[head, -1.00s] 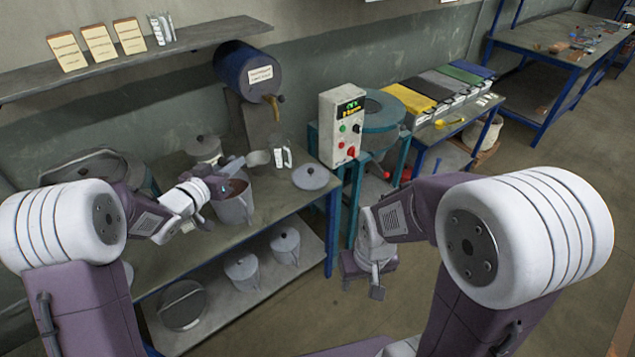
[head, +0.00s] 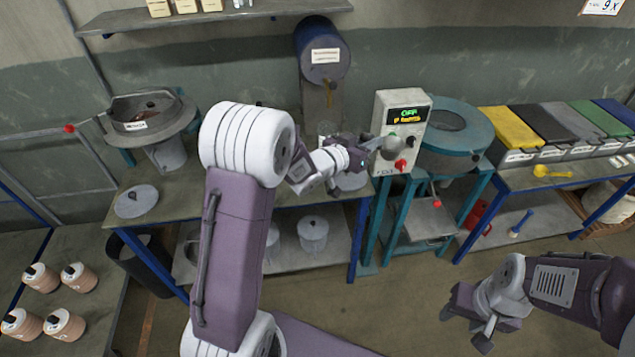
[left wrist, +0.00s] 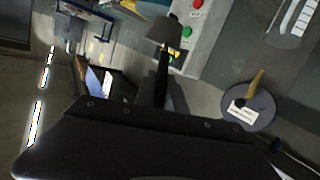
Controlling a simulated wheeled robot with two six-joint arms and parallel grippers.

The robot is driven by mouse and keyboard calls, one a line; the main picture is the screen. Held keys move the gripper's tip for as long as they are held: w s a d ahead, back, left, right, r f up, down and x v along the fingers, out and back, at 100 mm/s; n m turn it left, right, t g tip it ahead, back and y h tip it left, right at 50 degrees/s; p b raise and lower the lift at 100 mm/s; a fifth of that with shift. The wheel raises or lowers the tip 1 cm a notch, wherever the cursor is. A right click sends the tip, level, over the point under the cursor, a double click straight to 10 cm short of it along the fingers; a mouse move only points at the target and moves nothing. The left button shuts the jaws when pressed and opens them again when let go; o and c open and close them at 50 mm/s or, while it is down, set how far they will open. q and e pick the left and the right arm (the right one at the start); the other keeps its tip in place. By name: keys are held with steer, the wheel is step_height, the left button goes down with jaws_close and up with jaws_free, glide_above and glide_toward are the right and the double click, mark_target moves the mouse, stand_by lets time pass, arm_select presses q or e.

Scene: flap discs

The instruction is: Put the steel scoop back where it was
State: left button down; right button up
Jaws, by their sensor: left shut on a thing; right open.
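My left gripper (head: 362,149) is shut on the steel scoop (head: 388,146), a small grey shape just beyond the fingers. The scoop is in front of the control box (head: 402,108), above the right end of the steel-topped bench (head: 290,193). In the left wrist view the scoop's grey end (left wrist: 168,32) sticks out past the dark fingers, and its details are hard to make out. My right gripper (head: 476,322) is open and empty, low over the floor at the right.
A blue drum (head: 322,62) with a tap stands behind the bench. A teal round machine (head: 452,125) is right of the control box. A sieve-like machine (head: 150,118) and a grey lid (head: 136,201) are at the left. A wall shelf (head: 215,17) hangs above.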

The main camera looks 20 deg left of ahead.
arm_select(q)
steer(key=s+a+f+n+y+b, duration=0.4)
steer(key=s+a+f+y+b, duration=0.15)
steer(key=a+b, duration=0.55)
steer(key=s+a+f+n+y+b, duration=0.5)
steer(key=a+b, duration=0.4)
steer(key=b, duration=0.4)
steer(key=w+a+f+b, duration=0.1)
steer(key=w+a+f, duration=0.2)
steer(key=w+f, duration=0.1)
steer(key=w+a+f+m+b, duration=0.1)
steer(key=w+a+f+b, duration=0.1)
steer(key=w+f, duration=0.3)
step_height(320, 180, down, 3)
steer(key=shift+w+a+r+t, duration=0.2)
steer(key=shift+a+t, duration=0.1)
steer(key=shift+a, duration=0.15)
steer(key=shift+s, duration=0.1)
